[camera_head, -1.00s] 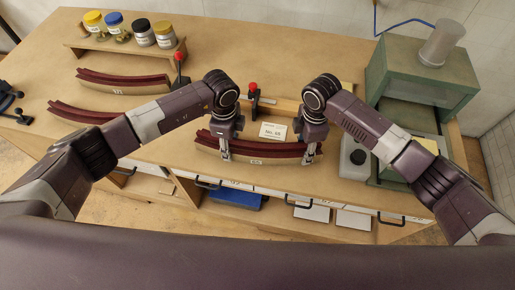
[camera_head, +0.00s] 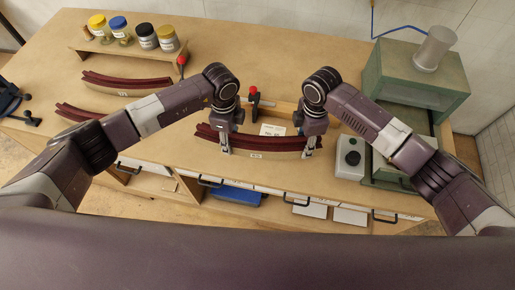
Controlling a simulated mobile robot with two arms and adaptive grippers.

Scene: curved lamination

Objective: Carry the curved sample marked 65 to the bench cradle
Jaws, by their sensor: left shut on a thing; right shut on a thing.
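I cannot tell which part of the bench is the cradle, or whether the sample's underside touches anything.
Two similar curved samples, an upper one (camera_head: 125,81) and a lower one (camera_head: 78,112), lie at left. Jars (camera_head: 147,38) stand on a back shelf. A red-topped clamp (camera_head: 253,97) is behind the card. A white box (camera_head: 349,160) and green cabinet (camera_head: 420,72) stand at right.

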